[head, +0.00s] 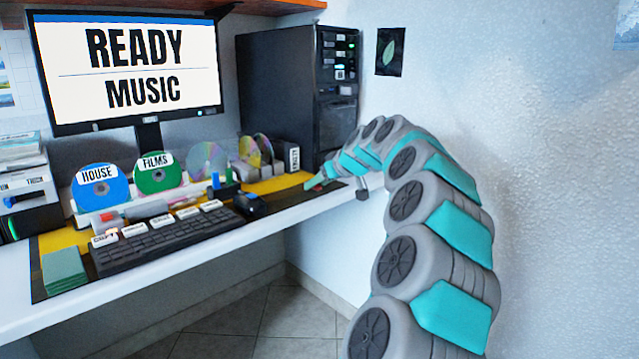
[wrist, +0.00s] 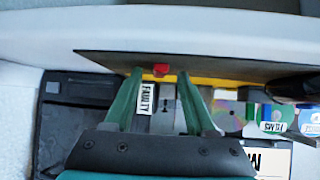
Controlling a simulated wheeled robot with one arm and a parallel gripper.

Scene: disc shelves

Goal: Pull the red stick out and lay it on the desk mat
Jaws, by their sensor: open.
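My gripper (head: 322,182) is low over the right end of the desk mat (head: 290,198), its fingers apart. In the wrist view my gripper (wrist: 159,72) has one green finger on each side of a small red piece (wrist: 160,69), which looks like the red stick. It appears on or just above the mat (wrist: 210,66), near the border of its dark and yellow parts. I cannot tell whether the fingers touch it. A speck of red shows beside the fingers in the head view. The black computer tower (head: 285,95) stands behind the gripper.
A FAULTY-labelled holder (head: 292,157) stands near the tower. Discs labelled HOUSE (head: 100,187) and FILMS (head: 158,172) stand under the monitor (head: 125,70). A keyboard (head: 165,240) and a dark object (head: 250,206) lie left of the gripper. The wall is close on the right.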

